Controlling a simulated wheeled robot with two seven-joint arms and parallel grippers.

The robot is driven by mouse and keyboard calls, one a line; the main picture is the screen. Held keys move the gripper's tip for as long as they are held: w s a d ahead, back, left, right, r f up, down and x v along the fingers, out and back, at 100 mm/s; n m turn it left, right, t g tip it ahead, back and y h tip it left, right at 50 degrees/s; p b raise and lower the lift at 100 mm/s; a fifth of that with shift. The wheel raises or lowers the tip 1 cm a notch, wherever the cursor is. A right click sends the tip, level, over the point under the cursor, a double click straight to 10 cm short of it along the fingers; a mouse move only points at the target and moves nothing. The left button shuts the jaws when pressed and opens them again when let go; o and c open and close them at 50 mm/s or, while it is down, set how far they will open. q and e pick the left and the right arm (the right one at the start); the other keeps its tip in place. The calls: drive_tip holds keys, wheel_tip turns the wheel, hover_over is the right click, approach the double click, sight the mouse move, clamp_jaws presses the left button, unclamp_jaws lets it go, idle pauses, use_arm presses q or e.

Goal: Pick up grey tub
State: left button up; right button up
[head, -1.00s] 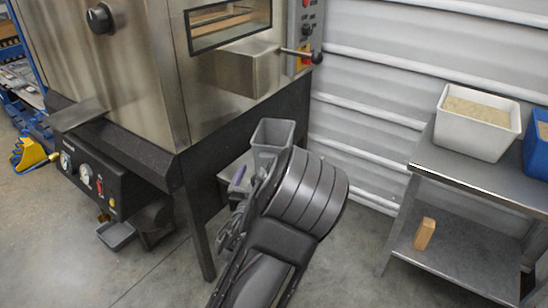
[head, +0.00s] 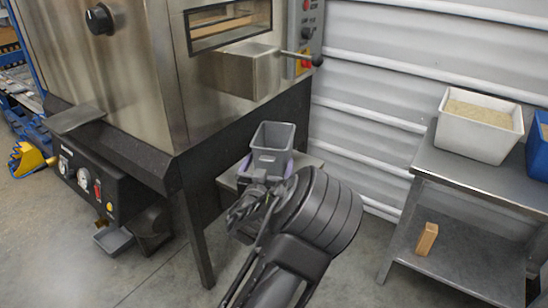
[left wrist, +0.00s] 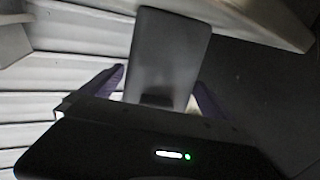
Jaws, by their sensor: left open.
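The grey tub (head: 272,147) stands upright on a low metal shelf beside the machine, in the middle of the head view. My left gripper (head: 267,170) is right at the tub's near side, its purple fingers spread. In the left wrist view the tub's grey wall (left wrist: 172,50) shows between the two purple fingers (left wrist: 158,90), one on each side. The gripper is open. I cannot tell whether a finger touches the tub. My left arm hides the lower part of the shelf. My right gripper is not in view.
The steel machine (head: 150,90) stands close on the left, with a leg (head: 196,240) near my arm. A metal table (head: 470,165) at right holds a white bin of substrate (head: 482,140) and a blue bin (head: 538,150). A wooden block (head: 427,238) stands on its lower shelf.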

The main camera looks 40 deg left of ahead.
use_arm(q)
drive_tip(key=shift+w+a+f, duration=0.15)
drive_tip(key=shift+w+f, duration=0.05)
drive_tip(key=shift+w, duration=0.15)
drive_tip(key=b+x, duration=0.2)
drive_tip(key=x, duration=0.1)
drive_tip(key=shift+w+a+f, duration=0.1)
drive_tip(key=shift+w+a, duration=0.05)
drive_tip(key=shift+w, duration=0.1)
drive_tip(key=shift+w+a, duration=0.15)
drive_tip(key=shift+w, duration=0.25)
drive_tip(key=shift+c, duration=0.4)
drive_tip(key=shift+r, duration=0.25)
drive_tip(key=c, duration=1.7)
wheel_tip(320, 180, up, 10)
drive_tip(key=p, duration=0.4)
drive_tip(key=shift+p, duration=0.4)
